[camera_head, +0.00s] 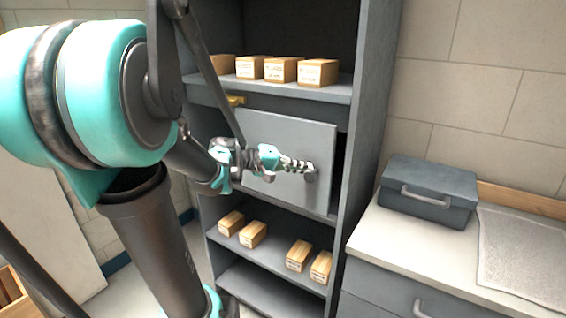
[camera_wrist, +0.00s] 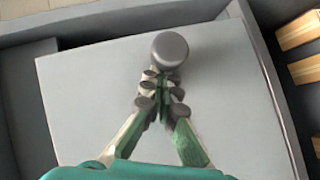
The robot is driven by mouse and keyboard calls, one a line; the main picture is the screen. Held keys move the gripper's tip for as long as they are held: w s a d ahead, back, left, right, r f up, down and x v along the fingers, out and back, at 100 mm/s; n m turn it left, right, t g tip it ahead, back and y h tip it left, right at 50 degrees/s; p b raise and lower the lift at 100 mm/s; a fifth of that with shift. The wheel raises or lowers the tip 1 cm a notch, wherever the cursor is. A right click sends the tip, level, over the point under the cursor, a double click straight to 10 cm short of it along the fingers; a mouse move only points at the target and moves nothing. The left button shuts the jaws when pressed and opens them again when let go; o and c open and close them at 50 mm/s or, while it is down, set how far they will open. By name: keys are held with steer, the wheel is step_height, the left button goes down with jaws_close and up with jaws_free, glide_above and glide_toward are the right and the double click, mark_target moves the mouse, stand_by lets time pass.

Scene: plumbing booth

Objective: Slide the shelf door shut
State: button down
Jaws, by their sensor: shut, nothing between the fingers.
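The shelf door (camera_head: 290,140) is a flat light-grey panel in the middle bay of the tall grey shelf unit (camera_head: 367,110). A dark gap shows between its right edge and the shelf's right side wall. My arm hides part of its left side. A round dark knob (camera_head: 311,173) stands on the door near its right edge; it also shows in the wrist view (camera_wrist: 170,50). My gripper (camera_wrist: 164,78) is shut and empty, in front of the door with its fingertips right by the knob. I cannot tell whether they touch it.
Several wooden boxes (camera_head: 281,69) stand on the shelf above the door, and more (camera_head: 299,255) stand below. A grey toolbox (camera_head: 429,190) stands on the counter (camera_head: 400,235) at right, close beside the shelf unit.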

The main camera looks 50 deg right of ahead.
steer(key=shift+s+d, duration=0.1)
steer(key=shift+s, duration=1.9)
